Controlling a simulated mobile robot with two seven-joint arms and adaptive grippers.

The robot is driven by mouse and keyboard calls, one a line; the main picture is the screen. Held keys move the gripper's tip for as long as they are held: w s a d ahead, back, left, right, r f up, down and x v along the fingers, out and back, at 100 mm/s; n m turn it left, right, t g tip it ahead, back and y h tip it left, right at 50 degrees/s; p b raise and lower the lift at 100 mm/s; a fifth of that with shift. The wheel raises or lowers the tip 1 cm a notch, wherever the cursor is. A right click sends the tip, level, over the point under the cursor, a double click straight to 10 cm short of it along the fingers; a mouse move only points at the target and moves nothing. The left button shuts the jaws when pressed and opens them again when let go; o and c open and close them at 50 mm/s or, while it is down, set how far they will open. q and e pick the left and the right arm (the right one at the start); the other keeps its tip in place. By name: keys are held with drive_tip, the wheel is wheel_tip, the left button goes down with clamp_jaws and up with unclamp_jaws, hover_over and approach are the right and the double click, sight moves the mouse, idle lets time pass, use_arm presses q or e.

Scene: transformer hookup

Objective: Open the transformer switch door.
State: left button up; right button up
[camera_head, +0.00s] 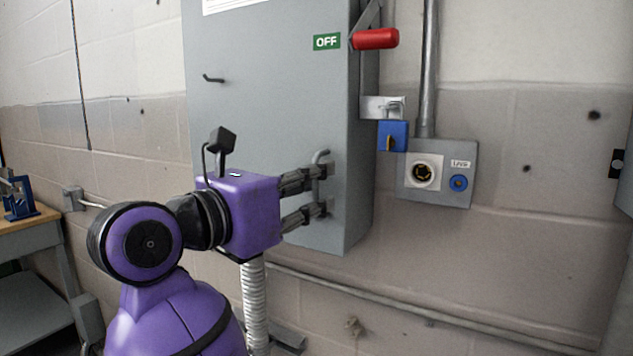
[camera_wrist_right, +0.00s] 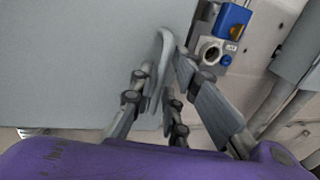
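The transformer switch box is a tall grey cabinet, and its door (camera_head: 240,120) is closed flat. A curved grey handle (camera_head: 320,157) sits low on the door near its right edge. My right gripper (camera_head: 325,190) is at that handle, with its fingers spread apart, one above the other. In the right wrist view, the handle (camera_wrist_right: 165,58) lies between the open fingers (camera_wrist_right: 168,88); I cannot tell whether they touch it. Part of the handle is hidden by the fingers. My left gripper is not in view.
A red lever (camera_head: 376,39) beside a green OFF label (camera_head: 326,41) is on the box's right side. A blue padlock (camera_head: 393,136) hangs below it on a bracket. A grey outlet panel (camera_head: 437,172) is on the wall. A workbench (camera_head: 30,222) stands at far left.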

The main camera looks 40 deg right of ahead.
drive_tip(key=shift+w+d, duration=0.1)
drive_tip(key=shift+d, duration=0.4)
drive_tip(key=shift+c, duration=0.2)
clamp_jaws()
drive_tip(key=shift+a, duration=0.15)
